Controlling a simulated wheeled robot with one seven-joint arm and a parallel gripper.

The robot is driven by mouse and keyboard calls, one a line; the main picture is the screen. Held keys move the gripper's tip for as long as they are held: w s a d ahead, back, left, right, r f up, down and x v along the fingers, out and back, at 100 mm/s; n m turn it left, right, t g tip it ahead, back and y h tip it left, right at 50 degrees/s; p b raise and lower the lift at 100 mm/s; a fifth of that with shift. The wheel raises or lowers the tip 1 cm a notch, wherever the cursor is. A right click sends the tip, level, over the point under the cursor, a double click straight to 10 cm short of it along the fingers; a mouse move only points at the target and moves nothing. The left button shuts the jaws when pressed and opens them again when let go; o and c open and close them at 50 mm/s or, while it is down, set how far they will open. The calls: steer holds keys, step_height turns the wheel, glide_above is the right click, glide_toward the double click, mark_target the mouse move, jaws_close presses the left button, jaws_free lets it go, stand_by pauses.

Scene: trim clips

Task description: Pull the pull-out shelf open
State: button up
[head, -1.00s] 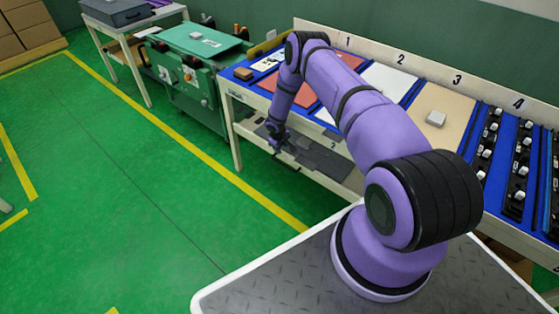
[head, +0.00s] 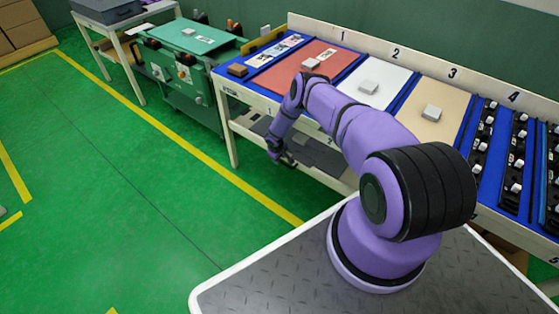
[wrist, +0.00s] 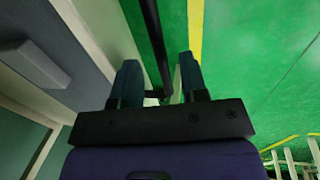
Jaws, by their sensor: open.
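The pull-out shelf (head: 322,155) is a dark grey panel under the table, low behind my forearm. In the wrist view its grey surface (wrist: 75,75) fills the left side, with a lighter grey block (wrist: 35,62) on it. A long dark bar (wrist: 152,35), seemingly the shelf's handle, runs down between my fingers. My gripper (wrist: 160,78) is open, with one finger on each side of the bar. I cannot tell whether either finger touches it. In the head view my gripper (head: 280,157) is at the shelf's front edge, small and partly hidden by the wrist.
The table (head: 231,150) above carries numbered coloured panels with small grey blocks. Its pale leg stands left of my gripper. A green machine (head: 185,65) stands farther left. The green floor (head: 130,200) in front of the table is clear, with yellow lines.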

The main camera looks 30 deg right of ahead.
steer(key=shift+d+f, duration=0.2)
steer(key=shift+f, duration=0.65)
jaws_close()
steer(key=s+a, duration=0.4)
steer(key=a, duration=0.7)
steer(key=s+a, duration=0.4)
steer(key=a, duration=0.8)
steer(key=s+a, duration=0.4)
steer(key=a, duration=0.7)
steer(key=shift+s+a, duration=0.2)
steer(key=shift+s, duration=0.05)
steer(key=shift+a, duration=0.1)
steer(key=shift+c, duration=0.7)
jaws_free()
steer(key=shift+o, duration=0.7)
